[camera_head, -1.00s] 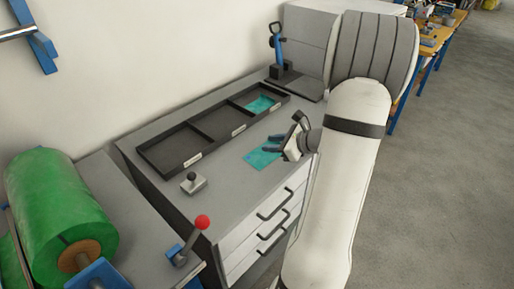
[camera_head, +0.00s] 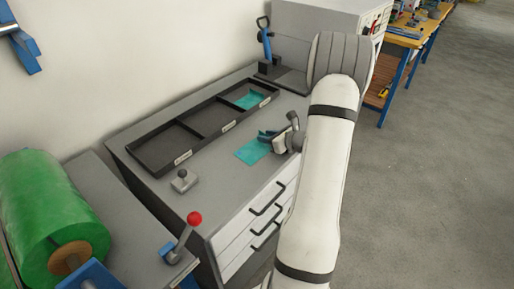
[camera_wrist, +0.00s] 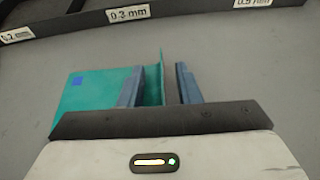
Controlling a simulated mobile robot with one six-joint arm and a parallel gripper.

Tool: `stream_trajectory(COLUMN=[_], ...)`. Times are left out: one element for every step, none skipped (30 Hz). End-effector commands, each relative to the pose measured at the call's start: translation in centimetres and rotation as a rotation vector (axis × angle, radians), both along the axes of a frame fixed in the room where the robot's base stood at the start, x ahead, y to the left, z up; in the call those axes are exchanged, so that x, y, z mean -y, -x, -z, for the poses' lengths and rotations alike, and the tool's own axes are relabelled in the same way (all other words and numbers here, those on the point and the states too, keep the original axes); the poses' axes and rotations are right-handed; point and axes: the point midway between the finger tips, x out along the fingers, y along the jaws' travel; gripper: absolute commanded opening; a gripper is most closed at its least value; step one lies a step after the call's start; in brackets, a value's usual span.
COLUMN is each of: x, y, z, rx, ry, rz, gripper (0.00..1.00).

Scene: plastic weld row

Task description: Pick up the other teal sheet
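One teal sheet (camera_head: 251,153) lies on the grey bench top, in front of the divided tray. In the wrist view this teal sheet (camera_wrist: 90,100) lies to the left of my fingers, with a small blue square at its corner. My gripper (camera_head: 268,136) is low over the sheet's far right side. Another teal sheet (camera_head: 249,100) lies in the tray's far right compartment.
The black tray (camera_head: 176,160) has three labelled compartments; the other two look empty. A small grey block with a knob (camera_head: 184,180) stands at the front left. A red-knobbed lever (camera_head: 194,219) and green roll (camera_head: 48,215) are nearer. A blue-handled tool (camera_head: 266,45) stands behind.

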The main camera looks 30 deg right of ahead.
Motion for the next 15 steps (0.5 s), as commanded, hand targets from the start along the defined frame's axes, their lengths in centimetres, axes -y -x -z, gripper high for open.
stream_trajectory(x=[0.01,0.03,0.03,0.03,0.03,0.03,0.04,0.04,0.05,0.05,0.05,0.06,0.06,0.06,0.06], y=[0.01,0.02,0.02,0.02,0.03,0.04,0.04,0.04,0.05,0.05,0.05,0.06,0.06,0.06,0.07], z=[0.00,0.00,0.00,0.00,-0.01,0.00,0.00,0.00,0.00,0.00,0.00,-0.01,-0.01,-0.01,-0.01], rx=[0.000,0.000,0.000,0.000,0.000,0.000,0.000,0.000,0.000,0.000,0.000,0.000,0.000,0.000,0.000], ry=[0.000,0.000,0.000,0.000,0.000,0.000,0.000,0.000,0.000,0.000,0.000,0.000,0.000,0.000,0.000], rz=[0.000,0.000,0.000,0.000,0.000,0.000,0.000,0.000,0.001,0.001,0.001,0.001,0.001,0.001,0.001], gripper=[0.30,0.30,0.30,0.30,0.28,0.25,0.22,0.20,0.17,0.14,0.12,0.08,0.06,0.03,0.00])
